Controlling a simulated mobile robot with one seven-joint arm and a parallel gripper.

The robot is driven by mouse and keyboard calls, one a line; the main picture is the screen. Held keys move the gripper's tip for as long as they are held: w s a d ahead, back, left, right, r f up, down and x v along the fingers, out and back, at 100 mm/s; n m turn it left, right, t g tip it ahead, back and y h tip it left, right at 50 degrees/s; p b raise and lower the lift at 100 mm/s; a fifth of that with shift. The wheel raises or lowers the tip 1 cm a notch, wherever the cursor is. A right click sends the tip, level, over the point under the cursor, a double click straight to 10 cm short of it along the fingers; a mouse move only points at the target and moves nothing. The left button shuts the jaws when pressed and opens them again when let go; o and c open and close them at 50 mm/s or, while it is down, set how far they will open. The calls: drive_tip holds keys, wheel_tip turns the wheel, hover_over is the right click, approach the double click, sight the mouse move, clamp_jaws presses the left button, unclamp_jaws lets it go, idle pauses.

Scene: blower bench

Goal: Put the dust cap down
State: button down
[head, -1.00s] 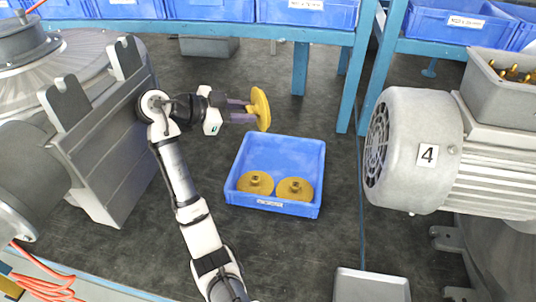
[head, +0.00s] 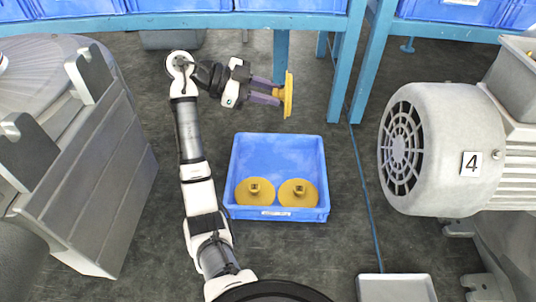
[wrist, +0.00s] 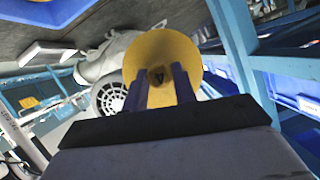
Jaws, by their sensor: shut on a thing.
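My gripper (head: 270,92) is shut on a yellow dust cap (head: 288,95), a round disc held on edge. The held cap is in the air above and behind the far right part of a blue bin (head: 278,150). In the wrist view the cap's disc (wrist: 178,50) faces me, with my gripper's two dark fingers (wrist: 161,85) closed on its middle. Two more yellow caps lie in the near part of the bin, a left one (head: 255,192) and a right one (head: 298,193), with their knobs up. The bin's far half is bare.
A grey motor marked 4 (head: 440,150) stands to the right. A grey metal housing (head: 85,165) stands to the left. Blue racks with bins (head: 240,20) run along the back. A grey tray (head: 396,288) lies at the front right.

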wheel_tip(320, 180, down, 19)
drive_tip(key=p, duration=0.4)
drive_tip(key=shift+r+p, duration=0.15)
drive_tip(key=shift+p, duration=0.15)
drive_tip(key=shift+f, duration=0.25)
drive_tip(key=shift+f+b, duration=0.35)
drive_tip(key=shift+b, duration=0.1)
drive_tip(key=c, duration=1.1)
unclamp_jaws()
drive_tip(key=shift+r, duration=0.1)
